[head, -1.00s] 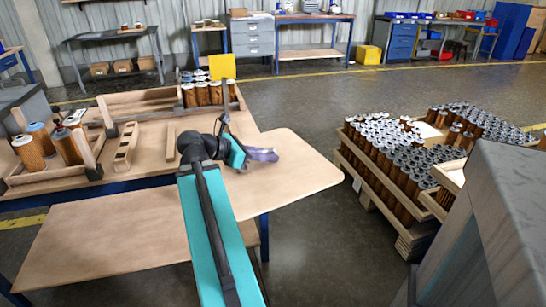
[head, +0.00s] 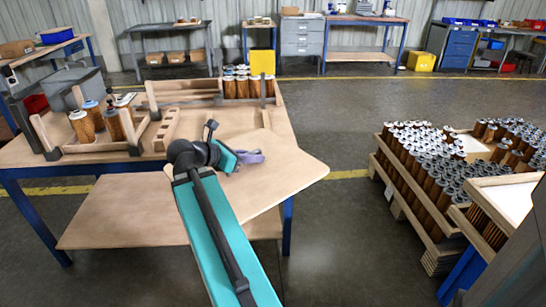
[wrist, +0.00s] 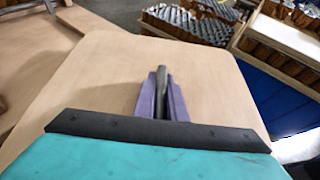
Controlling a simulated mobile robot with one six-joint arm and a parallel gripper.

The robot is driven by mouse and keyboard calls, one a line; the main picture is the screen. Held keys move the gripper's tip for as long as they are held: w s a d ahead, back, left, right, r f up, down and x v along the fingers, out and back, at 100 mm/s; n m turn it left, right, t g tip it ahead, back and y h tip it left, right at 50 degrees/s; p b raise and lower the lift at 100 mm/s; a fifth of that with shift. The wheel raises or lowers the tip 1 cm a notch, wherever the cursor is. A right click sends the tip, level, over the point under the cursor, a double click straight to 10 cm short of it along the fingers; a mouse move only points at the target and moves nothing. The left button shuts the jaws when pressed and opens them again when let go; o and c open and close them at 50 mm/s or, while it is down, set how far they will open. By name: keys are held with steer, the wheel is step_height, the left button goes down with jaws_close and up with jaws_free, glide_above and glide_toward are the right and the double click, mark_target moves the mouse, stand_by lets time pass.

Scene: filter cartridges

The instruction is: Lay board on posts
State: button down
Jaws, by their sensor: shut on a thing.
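My gripper (head: 252,157) is shut on the board (head: 285,178), a wide, flat, light-wood panel with rounded corners. In the wrist view the purple fingers (wrist: 163,95) close on a narrow grey piece that appears to stand up from the board (wrist: 100,75). The board is roughly level and turned at an angle to the workbench (head: 125,175), overlapping its right end and sticking out past it. I cannot tell the gap between them. Short uprights stand on the bench at the wooden racks, one by the left rack (head: 45,140) and one by the back rack (head: 263,90).
Cartridges (head: 88,125) stand in the left rack and more (head: 243,85) at the back. A slotted wooden block (head: 166,130) lies mid-bench. A crate packed with cartridges (head: 405,195) stands right, across open floor (head: 345,235). A grey bin (head: 75,85) is at the back left.

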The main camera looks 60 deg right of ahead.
mark_target(171, 179)
steer(key=w+a+n+t, duration=0.1)
steer(key=w+a, duration=0.2)
steer(key=w+a+n+t, duration=0.1)
steer(key=w+a, duration=0.2)
steer(key=w+a+f+n+t, duration=0.1)
steer(key=w+a, duration=0.2)
steer(key=shift+w+a+h, duration=0.25)
steer(key=shift+w+h, duration=0.15)
steer(key=w+a+n+t, duration=0.1)
steer(key=w+a, duration=0.1)
steer(key=a, duration=0.1)
steer(key=w+a+t, duration=0.1)
steer(key=w+a, duration=0.1)
steer(key=a, duration=0.2)
steer(key=w+a+n+t, duration=0.1)
steer(key=w+a, duration=0.2)
steer(key=shift+a+f+n, duration=0.2)
steer(key=shift+f+n, duration=0.1)
steer(key=shift+f, duration=0.1)
steer(key=w+a+f+n+t+y, duration=0.1)
steer(key=w+a+n+t, duration=0.1)
steer(key=a, duration=1)
steer(key=w+a+n+t+y, duration=0.2)
steer(key=w+a+n+t, duration=0.1)
steer(key=a, duration=1)
steer(key=shift+w+f+n+t, duration=0.3)
steer(key=shift+w+f+t, duration=0.1)
steer(key=shift+w, duration=0.4)
steer(key=shift+w+d, duration=0.1)
steer(key=shift+d, duration=0.05)
